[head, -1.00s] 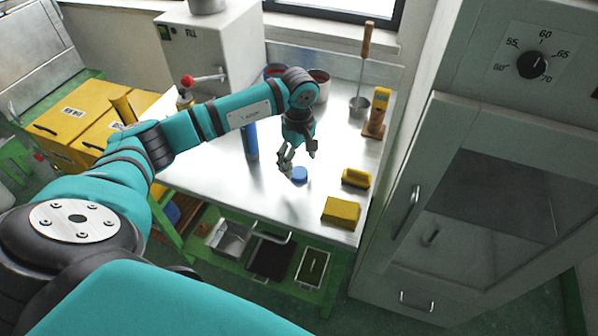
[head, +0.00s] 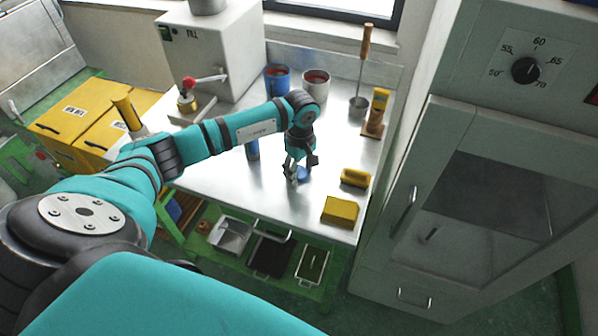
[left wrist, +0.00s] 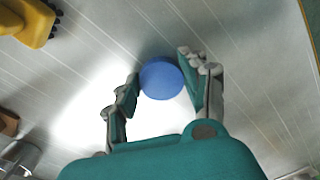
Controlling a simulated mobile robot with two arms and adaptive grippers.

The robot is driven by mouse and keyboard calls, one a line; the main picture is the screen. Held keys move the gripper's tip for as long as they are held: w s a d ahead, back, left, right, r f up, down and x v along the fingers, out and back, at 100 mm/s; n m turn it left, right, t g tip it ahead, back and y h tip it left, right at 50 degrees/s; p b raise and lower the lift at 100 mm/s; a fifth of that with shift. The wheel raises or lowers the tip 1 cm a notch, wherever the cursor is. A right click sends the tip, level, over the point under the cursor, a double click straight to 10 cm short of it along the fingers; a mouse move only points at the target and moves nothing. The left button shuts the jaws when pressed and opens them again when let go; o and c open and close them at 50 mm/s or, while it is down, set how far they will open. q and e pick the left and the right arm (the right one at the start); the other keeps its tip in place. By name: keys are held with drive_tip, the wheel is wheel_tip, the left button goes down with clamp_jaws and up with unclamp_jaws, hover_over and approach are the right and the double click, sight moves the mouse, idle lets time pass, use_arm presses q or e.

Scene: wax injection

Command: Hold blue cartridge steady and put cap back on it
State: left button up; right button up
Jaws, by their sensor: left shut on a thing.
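A round blue cap (head: 304,175) is on the metal table, between the fingertips of my left gripper (head: 299,177). In the left wrist view the cap (left wrist: 161,78) shows from above, with a finger on each side; the gripper is shut on it. I cannot tell whether the cap still touches the table. The blue cartridge (head: 252,150) stands upright to the left of the gripper, its upper part hidden behind my left arm. My right gripper is not in view.
A yellow block (head: 340,211) and a yellow brush-like piece (head: 355,178) lie right of the gripper. The front table middle is clear.

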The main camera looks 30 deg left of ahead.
sight(300, 172)
use_arm(q)
drive_tip(key=shift+c, duration=0.3)
drive_tip(key=shift+w+r+b, duration=0.1)
drive_tip(key=shift+r+b, duration=0.25)
drive_tip(key=shift+r, duration=0.15)
wheel_tip(300, 172, up, 2)
drive_tip(key=shift+r+b, duration=0.1)
drive_tip(key=shift+b, duration=0.55)
drive_tip(key=s+d+b, duration=0.1)
drive_tip(key=s, duration=0.4)
drive_tip(key=s+d+r+b, duration=0.1)
drive_tip(key=s+d, duration=0.1)
drive_tip(key=s, duration=0.3)
drive_tip(key=s+d+b, duration=0.2)
drive_tip(key=s, duration=0.3)
drive_tip(key=shift+s+d+r, duration=0.1)
drive_tip(key=shift+s+r, duration=0.05)
drive_tip(key=shift+r, duration=0.25)
drive_tip(key=d+r+m, duration=0.1)
drive_tip(key=d+m, duration=0.1)
drive_tip(key=m, duration=0.3)
drive_tip(key=d+r+m, duration=0.2)
drive_tip(key=d+m, duration=0.1)
drive_tip(key=m, duration=0.1)
drive_tip(key=d+r+m, duration=0.2)
drive_tip(key=m, duration=0.3)
drive_tip(key=shift+w+d+r+m, duration=0.2)
drive_tip(key=shift+w+d+m, duration=0.05)
drive_tip(key=shift+d+m, duration=0.1)
